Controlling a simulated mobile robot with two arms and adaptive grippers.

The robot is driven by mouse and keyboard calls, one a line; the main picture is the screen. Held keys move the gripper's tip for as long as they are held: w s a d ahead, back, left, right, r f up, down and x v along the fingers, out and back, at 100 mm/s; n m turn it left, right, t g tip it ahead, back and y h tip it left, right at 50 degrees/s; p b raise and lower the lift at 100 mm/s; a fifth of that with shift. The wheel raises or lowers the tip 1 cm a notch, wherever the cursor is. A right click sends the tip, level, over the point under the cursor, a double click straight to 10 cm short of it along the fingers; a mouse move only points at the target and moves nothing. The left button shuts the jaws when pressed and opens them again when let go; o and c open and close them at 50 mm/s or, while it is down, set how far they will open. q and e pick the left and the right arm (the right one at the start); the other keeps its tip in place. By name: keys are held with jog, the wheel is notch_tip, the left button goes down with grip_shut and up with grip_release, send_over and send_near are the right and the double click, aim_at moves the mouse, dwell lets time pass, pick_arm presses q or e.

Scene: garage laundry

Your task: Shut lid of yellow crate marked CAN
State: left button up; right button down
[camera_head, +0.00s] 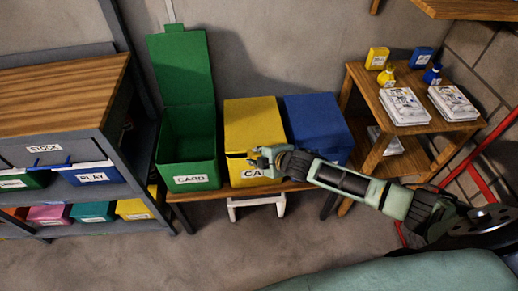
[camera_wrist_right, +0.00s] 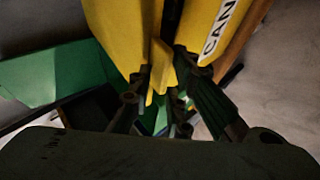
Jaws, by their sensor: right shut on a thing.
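The yellow crate marked CAN (camera_head: 236,172) stands on a low wooden bench between a green and a blue crate. Its yellow lid (camera_head: 252,122) lies over the top; I cannot tell whether a small gap remains at the front edge. My right gripper (camera_head: 256,161) is at the crate's front, by the lid's front edge, and partly covers the label. In the right wrist view the fingers (camera_wrist_right: 160,88) are shut on a small yellow tab (camera_wrist_right: 161,66) of the lid, beside the crate's CAN face (camera_wrist_right: 203,28). My left gripper is not in view.
The green CARD crate (camera_head: 188,170) stands open at left, its lid (camera_head: 182,68) upright. The blue crate (camera_head: 318,122) on the right is covered. A wooden shelf (camera_head: 372,84) with bottles and stacks stands further right. A storage rack (camera_head: 75,146) is at left.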

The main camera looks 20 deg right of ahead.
jog(key=shift+w, duration=0.2)
jog(key=c, duration=2.1)
grip_release()
jog(key=shift+o, duration=1.4)
jog(key=shift+w+f, duration=0.15)
jog(key=shift+f, duration=0.05)
jog(key=v, duration=1.2)
